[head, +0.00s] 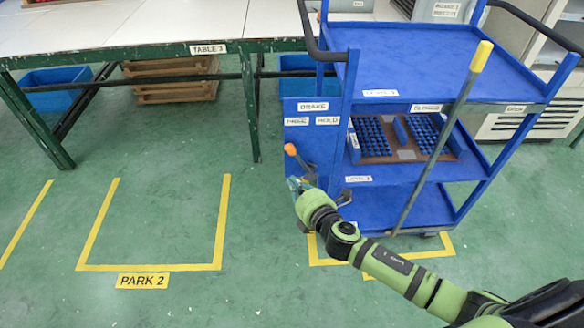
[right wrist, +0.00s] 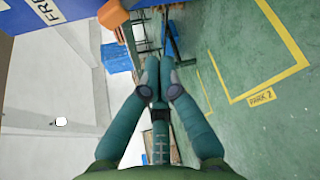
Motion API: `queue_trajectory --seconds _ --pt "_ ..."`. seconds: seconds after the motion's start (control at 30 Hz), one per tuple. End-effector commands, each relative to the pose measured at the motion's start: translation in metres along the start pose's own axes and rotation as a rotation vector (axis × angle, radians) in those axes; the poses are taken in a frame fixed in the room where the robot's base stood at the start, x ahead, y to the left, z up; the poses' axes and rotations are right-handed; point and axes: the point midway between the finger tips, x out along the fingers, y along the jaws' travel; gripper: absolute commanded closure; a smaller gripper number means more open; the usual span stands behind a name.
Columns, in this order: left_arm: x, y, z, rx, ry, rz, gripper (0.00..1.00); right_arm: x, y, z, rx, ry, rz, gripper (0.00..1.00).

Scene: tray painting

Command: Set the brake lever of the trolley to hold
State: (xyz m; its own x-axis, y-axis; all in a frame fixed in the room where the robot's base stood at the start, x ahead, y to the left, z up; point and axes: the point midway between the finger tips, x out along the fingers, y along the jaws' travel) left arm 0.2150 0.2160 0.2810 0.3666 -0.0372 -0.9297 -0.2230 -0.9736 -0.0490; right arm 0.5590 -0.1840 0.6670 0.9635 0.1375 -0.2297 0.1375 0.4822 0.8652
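The blue trolley (head: 425,45) stands right of centre in the head view. Its brake panel carries a BRAKE label (head: 313,106) above a FREE label (head: 296,121) on the left and a HOLD label (head: 327,120) on the right. The brake lever's orange knob (head: 290,149) leans to the left, on the FREE side; the lever's lower end is partly hidden by my gripper. My right gripper (head: 294,184) is just below the knob, apart from it. In the right wrist view its fingers (right wrist: 159,68) are together and empty, with the orange knob (right wrist: 113,18) above and to their left. My left gripper is not in view.
A grey bar with a yellow grip (head: 481,56) slants across the trolley's front. Blue parts (head: 372,136) lie on its middle shelf. Table 3 (head: 150,25) stands at the back left. The floor around the PARK 2 marking (head: 142,281) is clear.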

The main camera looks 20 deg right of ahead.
Motion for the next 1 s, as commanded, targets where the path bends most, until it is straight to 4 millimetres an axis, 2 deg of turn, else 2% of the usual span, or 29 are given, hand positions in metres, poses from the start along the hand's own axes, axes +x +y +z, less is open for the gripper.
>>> queue_trajectory --seconds 0.27,0.57,0.6,0.7,0.8,1.0 --pt "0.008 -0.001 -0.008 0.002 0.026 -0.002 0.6 0.045 0.0 0.0 0.002 -0.002 0.003 1.0" --pt "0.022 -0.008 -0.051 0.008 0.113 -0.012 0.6 0.099 -0.001 -0.001 0.002 -0.001 0.001 1.0" --pt "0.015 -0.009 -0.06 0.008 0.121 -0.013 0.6 0.096 0.001 0.006 -0.001 -0.002 -0.001 1.0" --pt "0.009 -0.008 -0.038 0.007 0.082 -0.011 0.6 0.084 0.002 0.018 -0.001 0.0 -0.001 1.0" --pt "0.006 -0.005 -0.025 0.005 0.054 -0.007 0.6 0.077 0.001 0.025 0.0 0.0 -0.001 1.0" --pt "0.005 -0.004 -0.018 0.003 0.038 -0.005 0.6 0.072 0.001 0.031 0.002 0.001 0.0 1.0"
